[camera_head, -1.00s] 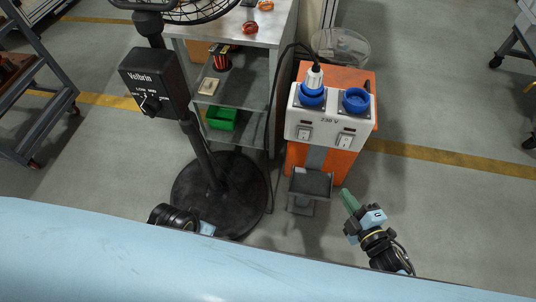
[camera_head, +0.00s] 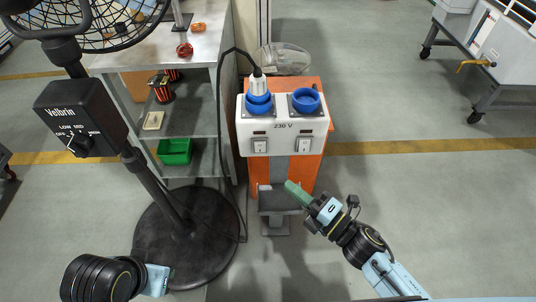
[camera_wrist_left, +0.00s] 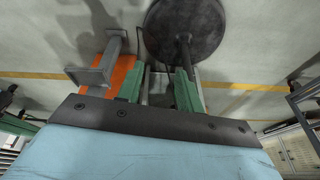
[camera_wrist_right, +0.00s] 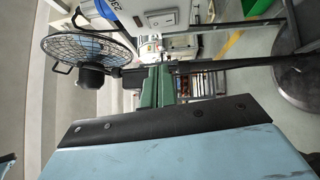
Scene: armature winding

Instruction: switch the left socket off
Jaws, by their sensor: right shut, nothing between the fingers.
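The white socket box (camera_head: 285,128), marked 230 V, sits on an orange stand. Its left socket (camera_head: 259,103) is blue with a grey-white plug in it. The left switch (camera_head: 260,146) is below; its rocker position is too small to tell. The right socket (camera_head: 305,100) is empty, with its own switch (camera_head: 303,145) below. My right gripper (camera_head: 290,187) is shut and empty, below the switches and apart from the box. In the right wrist view its green fingers (camera_wrist_right: 157,88) are together; one switch (camera_wrist_right: 165,18) shows above. My left gripper (camera_wrist_left: 160,85) is open and empty.
A black fan stand with a control box (camera_head: 80,118) and round base (camera_head: 187,238) stands left of the sockets. A cable runs from the plug past the shelf (camera_head: 195,125). A grey pedestal (camera_head: 281,200) juts out below the box.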

